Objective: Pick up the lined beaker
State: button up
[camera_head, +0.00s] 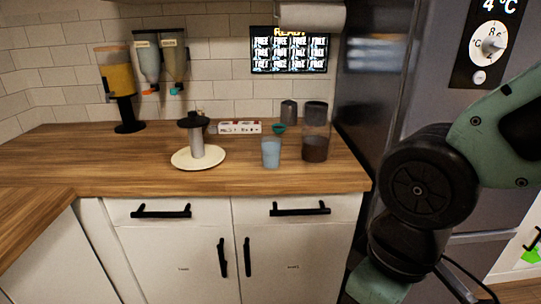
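A small pale-blue beaker-like cup (271,153) stands upright on the wooden counter, near its front edge and right of the middle. It is the closest match to a lined beaker, but lines on it are too small to tell. A taller, dark see-through container (315,133) stands close to its right, with something brown in its lower part. My arm is at the right of the head view, in front of the fridge. My gripper is out of the picture.
The wooden counter (105,163) is clear at the left. A white round plate (215,161) with a dark-topped grey cylinder stands left of the cup.

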aim_at(270, 147)
jog(key=i+j, duration=0.15)
jog(key=j, duration=0.25)
jog(key=i+j, duration=0.1)
jog(key=j, duration=0.35)
jog(key=i+j, duration=0.15)
jog(key=j, duration=0.25)
jog(key=i+j+z, duration=0.1)
jog(key=j, duration=0.35)
jog(key=i+j, duration=0.15)
jog(key=j, duration=0.25)
